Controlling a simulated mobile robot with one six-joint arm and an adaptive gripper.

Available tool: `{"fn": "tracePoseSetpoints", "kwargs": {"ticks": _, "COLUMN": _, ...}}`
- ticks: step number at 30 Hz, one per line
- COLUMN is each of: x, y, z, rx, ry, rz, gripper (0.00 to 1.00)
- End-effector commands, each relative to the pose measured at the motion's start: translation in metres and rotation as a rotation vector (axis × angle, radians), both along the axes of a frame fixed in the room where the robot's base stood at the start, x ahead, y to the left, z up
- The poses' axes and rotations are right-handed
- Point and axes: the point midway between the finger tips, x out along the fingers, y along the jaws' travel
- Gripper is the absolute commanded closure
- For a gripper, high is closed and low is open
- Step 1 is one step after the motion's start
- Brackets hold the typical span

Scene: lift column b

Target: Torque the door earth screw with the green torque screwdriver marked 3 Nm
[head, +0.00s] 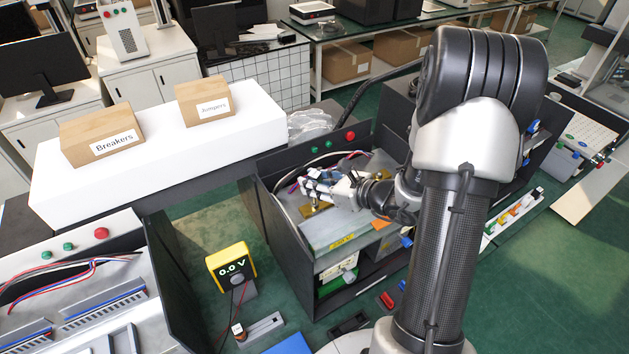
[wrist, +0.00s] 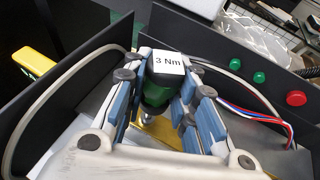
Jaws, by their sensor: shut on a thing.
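The green torque screwdriver (wrist: 157,92) is between the fingers of my gripper (wrist: 160,100) in the wrist view. Its white label reads 3 Nm. My gripper is shut on its handle, with blue finger pads on both sides. In the head view my gripper (head: 318,188) is inside the open dark enclosure (head: 283,245), low over a brass-coloured plate (head: 314,209). The screwdriver's shaft points down toward this plate. The door earth screw is hidden, and I cannot tell whether the tip touches it.
A yellow meter (head: 231,262) reading 0.0 V stands left of the enclosure. Boxes labelled Breakers (head: 101,134) and Jumpers (head: 204,100) sit on a white bench behind. Enclosure walls and loose wires (wrist: 250,113) surround my gripper. Another open cabinet (head: 100,290) is at the lower left.

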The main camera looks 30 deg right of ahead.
Motion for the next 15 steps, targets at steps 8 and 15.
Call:
{"fn": "tracePoseSetpoints", "kwargs": {"ticks": 8, "x": 0.0002, "y": 0.0, "z": 0.0004, "rx": 0.0, "ry": -0.001, "rz": 0.0, "gripper": 1.0}}
{"fn": "tracePoseSetpoints", "kwargs": {"ticks": 15, "x": 0.0001, "y": 0.0, "z": -0.0023, "rx": 0.0, "ry": -0.001, "rz": 0.0, "gripper": 0.7}}
